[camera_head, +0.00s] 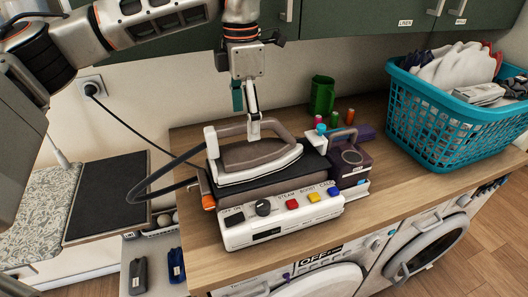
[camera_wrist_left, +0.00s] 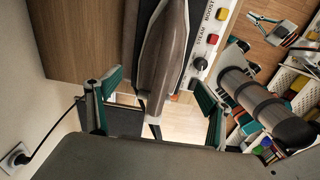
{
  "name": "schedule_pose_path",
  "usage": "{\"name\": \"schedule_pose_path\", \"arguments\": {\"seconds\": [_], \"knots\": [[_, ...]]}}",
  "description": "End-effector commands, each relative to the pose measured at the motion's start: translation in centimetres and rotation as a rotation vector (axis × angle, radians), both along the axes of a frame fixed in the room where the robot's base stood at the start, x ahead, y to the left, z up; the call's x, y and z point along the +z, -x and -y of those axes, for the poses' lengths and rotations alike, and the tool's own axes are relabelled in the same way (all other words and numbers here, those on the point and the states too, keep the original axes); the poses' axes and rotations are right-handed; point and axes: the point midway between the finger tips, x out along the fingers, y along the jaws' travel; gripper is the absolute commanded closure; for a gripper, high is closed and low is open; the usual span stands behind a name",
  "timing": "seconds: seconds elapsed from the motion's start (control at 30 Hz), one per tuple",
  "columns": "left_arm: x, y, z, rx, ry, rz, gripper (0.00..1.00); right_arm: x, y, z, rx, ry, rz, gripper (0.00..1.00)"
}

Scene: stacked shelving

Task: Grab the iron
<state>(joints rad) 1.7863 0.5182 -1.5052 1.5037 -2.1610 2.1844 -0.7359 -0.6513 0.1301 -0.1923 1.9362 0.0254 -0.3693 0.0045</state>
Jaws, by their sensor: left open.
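The iron (camera_head: 262,158), with a grey-brown body, pale sole and looped handle, rests flat on the dark top of a white-fronted steam station (camera_head: 270,229) on the wooden counter. My left gripper (camera_head: 246,118) points down at the iron's handle, one finger on the near side and one behind. In the left wrist view the open fingers (camera_wrist_left: 154,108) stand wide apart with the iron's handle (camera_wrist_left: 158,62) between them; no contact is visible. What seems to be my right gripper (camera_wrist_left: 275,28) shows small at the wrist view's upper right; its jaws are unclear.
A teal laundry basket (camera_head: 450,115) fills the right. A dark hose (camera_head: 150,188) loops left of the iron. Green cabinets (camera_head: 360,18) hang above.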

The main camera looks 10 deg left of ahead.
Motion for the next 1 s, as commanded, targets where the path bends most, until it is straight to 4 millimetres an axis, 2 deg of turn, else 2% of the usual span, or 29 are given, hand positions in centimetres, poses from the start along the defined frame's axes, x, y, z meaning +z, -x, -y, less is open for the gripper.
{"name": "schedule_pose_path", "arguments": {"seconds": [0.37, 0.7, 1.0], "knots": [[-3.3, 0.0, 0.3, -0.001, 0.001, -0.003, 0.20, 0.0, 0.2, 0.3, -0.004, 0.003, -0.008, 1.00], [-7.4, -0.3, 1.0, 0.000, 0.001, -0.002, 0.20, -0.2, 0.7, 1.0, -0.017, 0.014, -0.027, 1.00], [-7.8, -0.4, 1.0, 0.000, 0.001, 0.001, 0.20, -0.3, 0.7, 1.1, -0.018, 0.015, -0.028, 1.00]]}}
